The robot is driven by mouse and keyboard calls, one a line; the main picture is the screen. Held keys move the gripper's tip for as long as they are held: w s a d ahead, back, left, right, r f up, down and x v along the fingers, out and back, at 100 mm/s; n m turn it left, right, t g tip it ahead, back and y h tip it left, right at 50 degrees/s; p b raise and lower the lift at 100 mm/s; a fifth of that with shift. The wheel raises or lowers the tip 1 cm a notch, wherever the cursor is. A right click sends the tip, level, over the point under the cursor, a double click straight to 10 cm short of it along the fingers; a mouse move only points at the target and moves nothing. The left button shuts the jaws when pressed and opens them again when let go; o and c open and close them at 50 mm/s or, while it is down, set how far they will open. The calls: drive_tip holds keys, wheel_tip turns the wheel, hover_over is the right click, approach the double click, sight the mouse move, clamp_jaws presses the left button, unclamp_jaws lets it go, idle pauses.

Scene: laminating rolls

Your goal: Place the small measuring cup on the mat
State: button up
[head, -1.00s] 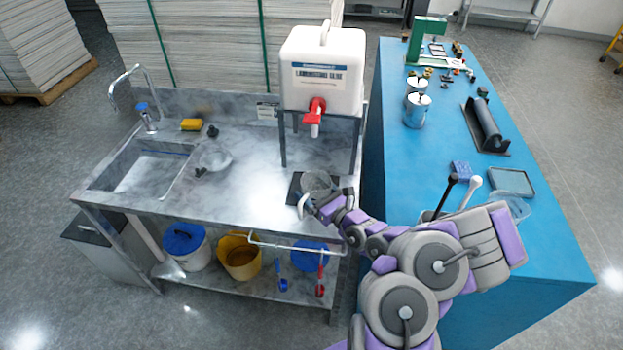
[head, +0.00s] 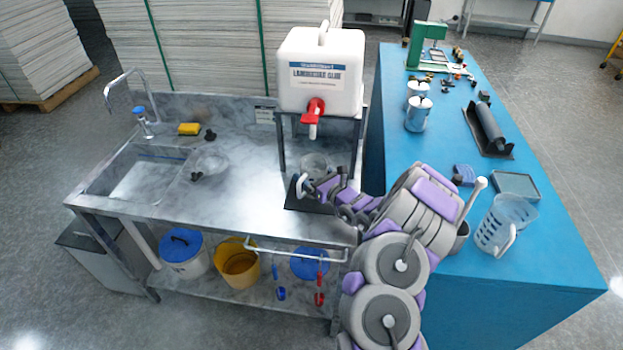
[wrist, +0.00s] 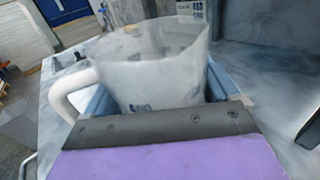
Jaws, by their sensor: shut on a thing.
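The small measuring cup (head: 314,164) is clear with a white handle. My gripper (head: 318,188) is shut on it, under the glue dispenser's red tap. In the wrist view the cup (wrist: 165,75) stands roughly upright between the jaws (wrist: 160,95), with its handle at the left. The dark mat (head: 298,203) lies on the marble counter below and in front of the cup. My gripper and arm hide part of it. The cup appears above the mat's back part; I cannot tell whether they touch.
The white glue dispenser (head: 322,72) stands on a metal frame (head: 283,150) whose legs flank the cup. The blue table (head: 540,255) at right holds a larger jug (head: 503,225). The counter's middle is clear.

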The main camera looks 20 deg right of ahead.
drive_tip(key=shift+f, duration=0.6)
drive_tip(key=shift+r, duration=0.1)
drive_tip(key=shift+a, duration=0.1)
drive_tip(key=o, duration=0.8)
